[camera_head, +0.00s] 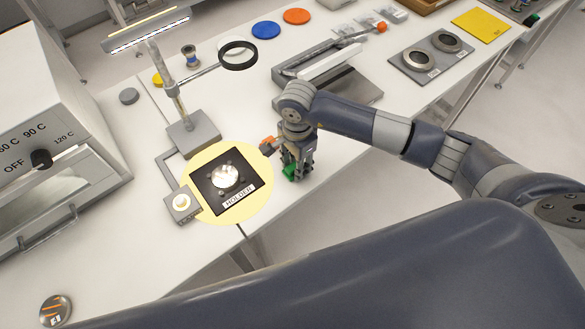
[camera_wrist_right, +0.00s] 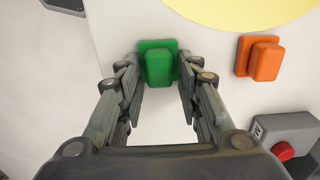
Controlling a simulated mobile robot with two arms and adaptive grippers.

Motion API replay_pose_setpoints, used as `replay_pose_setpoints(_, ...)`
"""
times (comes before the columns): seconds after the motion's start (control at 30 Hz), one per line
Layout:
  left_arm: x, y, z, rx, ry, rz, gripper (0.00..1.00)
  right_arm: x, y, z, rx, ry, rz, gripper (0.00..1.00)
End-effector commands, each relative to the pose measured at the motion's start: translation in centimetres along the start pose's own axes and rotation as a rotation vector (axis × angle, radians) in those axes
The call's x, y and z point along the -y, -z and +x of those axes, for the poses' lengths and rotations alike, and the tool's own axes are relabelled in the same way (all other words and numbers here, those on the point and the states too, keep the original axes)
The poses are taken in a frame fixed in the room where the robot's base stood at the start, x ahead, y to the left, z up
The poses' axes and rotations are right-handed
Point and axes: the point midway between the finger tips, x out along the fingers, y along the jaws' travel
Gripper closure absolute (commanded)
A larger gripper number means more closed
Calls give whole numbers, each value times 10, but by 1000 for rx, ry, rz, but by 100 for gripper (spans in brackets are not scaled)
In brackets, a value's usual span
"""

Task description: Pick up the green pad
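The green pad (camera_wrist_right: 158,64) has a wide flat base with a narrower raised grip on top. In the right wrist view it lies on the white bench between the fingertips of my right gripper (camera_wrist_right: 160,72). The fingers are spread on both sides of it, with small gaps beside the raised grip; whether they touch its base I cannot tell. In the head view my right gripper (camera_head: 297,170) points down at the bench and mostly hides the green pad (camera_head: 288,171). My left gripper is not in view.
An orange pad (camera_wrist_right: 262,60) lies close to the right gripper. Beside it are a yellow disc (camera_head: 262,205) under a black holder plate (camera_head: 232,187), and a grey box with a red button (camera_wrist_right: 284,150). A magnifier stand (camera_head: 192,132) and a grey oven (camera_head: 60,150) stand to the left.

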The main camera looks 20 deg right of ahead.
Motion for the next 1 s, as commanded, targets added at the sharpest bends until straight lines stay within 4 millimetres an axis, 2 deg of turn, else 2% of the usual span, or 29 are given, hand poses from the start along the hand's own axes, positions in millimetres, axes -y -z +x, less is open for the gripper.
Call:
replay_pose_setpoints(0.47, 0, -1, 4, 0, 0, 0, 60, 1, 0, -5, -1, 3, 0, 85)
replay_pose_setpoints(0.57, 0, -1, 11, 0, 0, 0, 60, 2, 0, -12, -1, 5, 0, 85)
replay_pose_setpoints(0.7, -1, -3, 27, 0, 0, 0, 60, 2, 1, -34, -3, 9, -2, 85)
replay_pose_setpoints(1.0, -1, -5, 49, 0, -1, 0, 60, -62, -31, -37, 0, 2, -6, 85)
